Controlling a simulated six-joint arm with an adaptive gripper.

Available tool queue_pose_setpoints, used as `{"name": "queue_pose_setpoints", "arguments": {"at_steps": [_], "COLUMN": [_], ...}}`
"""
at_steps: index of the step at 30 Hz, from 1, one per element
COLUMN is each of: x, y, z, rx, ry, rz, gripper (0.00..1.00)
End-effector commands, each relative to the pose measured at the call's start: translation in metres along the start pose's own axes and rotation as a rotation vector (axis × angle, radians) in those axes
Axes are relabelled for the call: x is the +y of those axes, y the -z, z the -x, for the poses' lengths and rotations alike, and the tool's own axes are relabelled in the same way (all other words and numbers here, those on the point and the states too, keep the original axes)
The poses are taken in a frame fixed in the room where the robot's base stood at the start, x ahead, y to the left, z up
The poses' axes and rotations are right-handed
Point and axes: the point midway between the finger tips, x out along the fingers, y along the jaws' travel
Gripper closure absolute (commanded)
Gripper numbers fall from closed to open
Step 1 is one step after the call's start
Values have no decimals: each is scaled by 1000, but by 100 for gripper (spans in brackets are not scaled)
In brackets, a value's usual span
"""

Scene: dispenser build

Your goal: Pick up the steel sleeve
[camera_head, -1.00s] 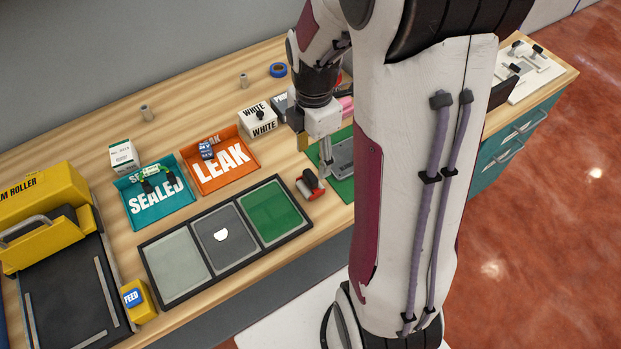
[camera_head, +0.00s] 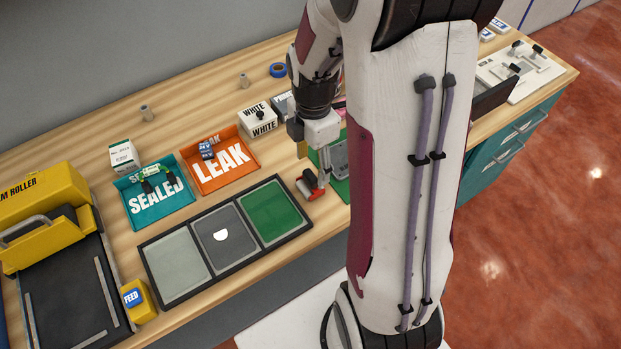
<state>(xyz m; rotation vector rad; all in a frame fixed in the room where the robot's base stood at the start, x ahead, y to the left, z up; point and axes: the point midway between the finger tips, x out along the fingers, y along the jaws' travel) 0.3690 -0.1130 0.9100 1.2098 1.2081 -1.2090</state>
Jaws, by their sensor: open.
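My gripper (camera_head: 318,172) points down at the bench's front part, beside a red and black tool (camera_head: 310,187). It is open and apart from both cylinders. My arm hides part of the bench behind and right of it, and the fingertips are hard to make out.
A teal SEALED tray (camera_head: 140,218) and an orange LEAK tray (camera_head: 230,182) lie in the middle. A three-panel black-framed board (camera_head: 192,283) lies in front. A yellow roller machine (camera_head: 40,205) stands left. The WHITE box (camera_head: 259,118) is near my wrist.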

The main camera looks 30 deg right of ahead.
Motion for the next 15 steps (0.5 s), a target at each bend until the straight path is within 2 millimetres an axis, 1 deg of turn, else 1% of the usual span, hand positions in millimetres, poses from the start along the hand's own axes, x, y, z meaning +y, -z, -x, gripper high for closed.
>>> {"name": "queue_pose_setpoints", "arguments": {"at_steps": [5, 11, 15], "x": [0, 0, 0], "y": [3, 7, 6], "z": [-12, -32, -43], "rx": [1, 1, 1], "ry": [3, 4, 3], "rz": [1, 1, 0], "gripper": [49, 49, 49]}}
